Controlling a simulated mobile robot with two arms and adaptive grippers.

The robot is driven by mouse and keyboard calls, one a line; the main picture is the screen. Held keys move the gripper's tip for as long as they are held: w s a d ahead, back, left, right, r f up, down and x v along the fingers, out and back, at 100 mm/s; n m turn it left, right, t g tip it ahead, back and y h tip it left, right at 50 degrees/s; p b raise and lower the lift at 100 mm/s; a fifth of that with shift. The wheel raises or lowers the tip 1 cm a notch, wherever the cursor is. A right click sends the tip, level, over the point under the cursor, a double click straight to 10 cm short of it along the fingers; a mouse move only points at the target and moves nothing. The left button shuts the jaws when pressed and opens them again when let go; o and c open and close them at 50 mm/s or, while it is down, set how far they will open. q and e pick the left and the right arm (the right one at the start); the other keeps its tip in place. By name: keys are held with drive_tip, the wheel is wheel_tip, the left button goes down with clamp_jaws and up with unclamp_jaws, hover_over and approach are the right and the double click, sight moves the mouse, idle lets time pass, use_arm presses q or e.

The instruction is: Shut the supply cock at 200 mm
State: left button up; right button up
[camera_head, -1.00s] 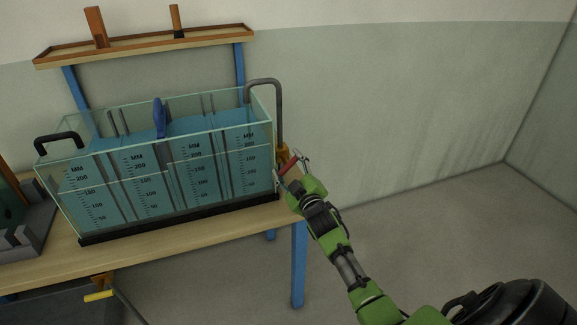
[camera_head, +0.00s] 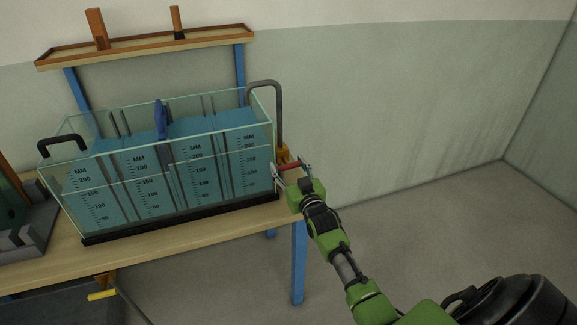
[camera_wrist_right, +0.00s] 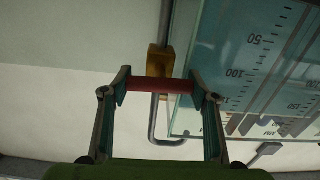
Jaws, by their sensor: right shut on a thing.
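The supply cock shows as a brass-coloured body (camera_head: 283,153) on the grey pipe at the right end of the glass flume (camera_head: 170,165). It also shows in the right wrist view (camera_wrist_right: 160,60). Its red lever (camera_head: 290,167) lies nearly level in the head view. In the right wrist view the red lever (camera_wrist_right: 160,86) spans crosswise between the fingertips. My right gripper (camera_head: 292,168) is shut on the lever from its two ends. The flume holds blue water behind printed MM scales; I cannot read the exact level. My left gripper is out of view.
The flume stands on a wooden bench (camera_head: 190,238) with blue legs. A grey bent pipe (camera_head: 280,105) rises close to my gripper. A shelf (camera_head: 145,46) is behind. The floor at right is clear.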

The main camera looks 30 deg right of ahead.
drive_tip(key=shift+m, duration=0.4)
drive_tip(key=o, duration=1.1)
drive_tip(key=v, duration=1.2)
drive_tip(key=shift+f, duration=0.1)
drive_tip(key=shift+f, duration=0.1)
